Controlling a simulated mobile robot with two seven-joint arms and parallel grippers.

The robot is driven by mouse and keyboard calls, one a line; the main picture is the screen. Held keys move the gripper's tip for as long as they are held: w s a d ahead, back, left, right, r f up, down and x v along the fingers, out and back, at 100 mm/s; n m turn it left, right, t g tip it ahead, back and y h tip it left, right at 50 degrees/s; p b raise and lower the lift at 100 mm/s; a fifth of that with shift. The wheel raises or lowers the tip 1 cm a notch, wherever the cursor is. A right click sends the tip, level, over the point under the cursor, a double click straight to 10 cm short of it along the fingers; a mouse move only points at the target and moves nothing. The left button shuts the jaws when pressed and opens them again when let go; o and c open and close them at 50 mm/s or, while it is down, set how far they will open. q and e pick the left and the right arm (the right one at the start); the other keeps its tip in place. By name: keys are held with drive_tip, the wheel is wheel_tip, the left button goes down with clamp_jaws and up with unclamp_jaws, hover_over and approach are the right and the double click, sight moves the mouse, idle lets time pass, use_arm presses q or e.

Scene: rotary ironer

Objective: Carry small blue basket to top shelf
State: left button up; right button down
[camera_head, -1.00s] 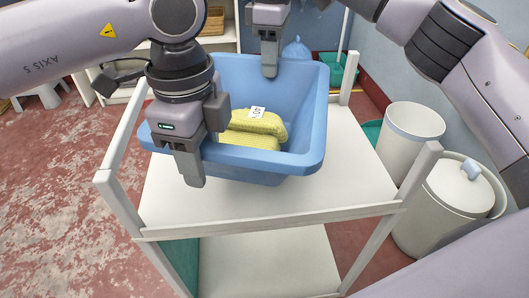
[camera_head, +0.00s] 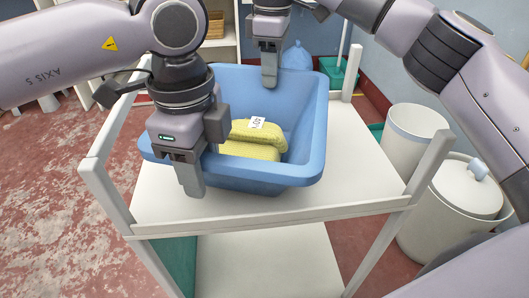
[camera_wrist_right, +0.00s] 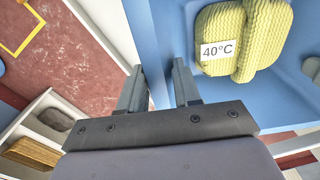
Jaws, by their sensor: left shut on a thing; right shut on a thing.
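The small blue basket (camera_head: 300,150) is over the white top shelf (camera_head: 350,190) of a cart in the head view. It looks upright; whether its base touches the shelf is hard to tell. My left gripper (camera_head: 190,180) is shut on its near left rim. My right gripper (camera_head: 268,72) is shut on its far rim. In the right wrist view, the right fingers (camera_wrist_right: 160,85) straddle the blue wall (camera_wrist_right: 165,40). Folded yellow cloths (camera_head: 250,135) lie inside the basket, with a 40°C label (camera_wrist_right: 216,50) on one.
White corner posts (camera_head: 425,165) rise around the shelf. A lower shelf (camera_head: 265,265) is beneath. White bins (camera_head: 465,195) stand right of the cart. Open red floor (camera_head: 50,200) lies to the left. Shelving with a wicker basket (camera_head: 216,24) stands behind.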

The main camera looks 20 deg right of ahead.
use_arm(q)
drive_tip(key=shift+s+a+f, duration=0.1)
drive_tip(key=shift+s+f, duration=0.05)
drive_tip(key=shift+f, duration=0.35)
use_arm(e)
drive_tip(key=shift+w+d+f, duration=0.1)
drive_tip(key=shift+d+f, duration=0.1)
drive_tip(key=shift+f, duration=0.1)
use_arm(q)
drive_tip(key=o, duration=1.2)
use_arm(e)
drive_tip(key=c, duration=0.8)
unclamp_jaws()
use_arm(q)
drive_tip(key=shift+r, duration=0.1)
use_arm(e)
drive_tip(key=shift+a, duration=0.1)
use_arm(q)
drive_tip(key=shift+r, duration=0.2)
wheel_tip(320, 180, up, 12)
drive_tip(key=shift+f, duration=0.25)
use_arm(e)
wheel_tip(320, 180, up, 12)
drive_tip(key=shift+f, duration=0.1)
